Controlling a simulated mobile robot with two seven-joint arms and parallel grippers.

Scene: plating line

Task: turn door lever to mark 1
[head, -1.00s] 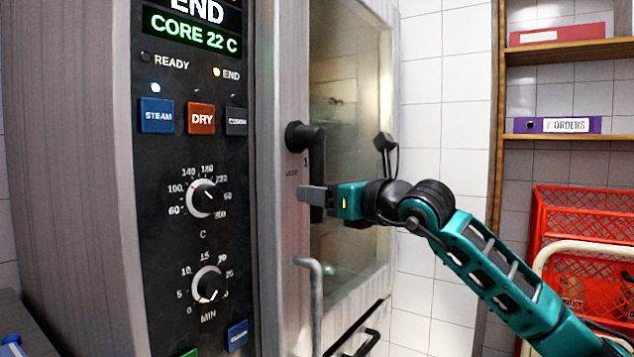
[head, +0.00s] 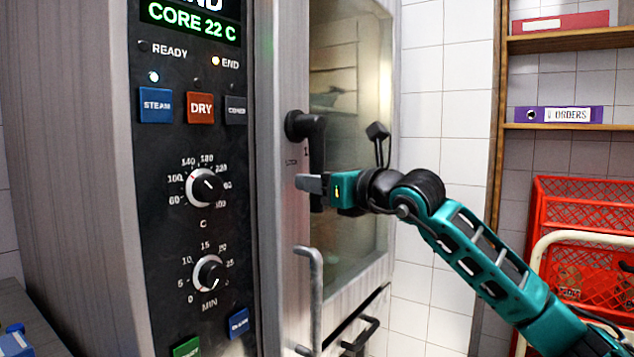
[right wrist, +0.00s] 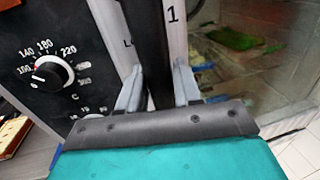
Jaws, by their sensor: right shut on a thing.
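The black door lever (head: 316,150) hangs down from its round pivot on the oven door's frame. It points nearly straight down. The mark 1 (right wrist: 173,14) shows to the right of the lever in the right wrist view, and a partly hidden LOCK label is to its left. My right gripper (head: 308,184) is shut on the lower part of the lever. In the right wrist view the lever (right wrist: 152,50) runs between the two grey fingers. My left gripper is in neither view.
The oven panel (head: 190,250) with knobs and buttons stands left of the lever. A grey bar handle (head: 315,290) is below my right gripper. Red crates (head: 580,220) and a shelf with a purple binder (head: 558,118) are at the right.

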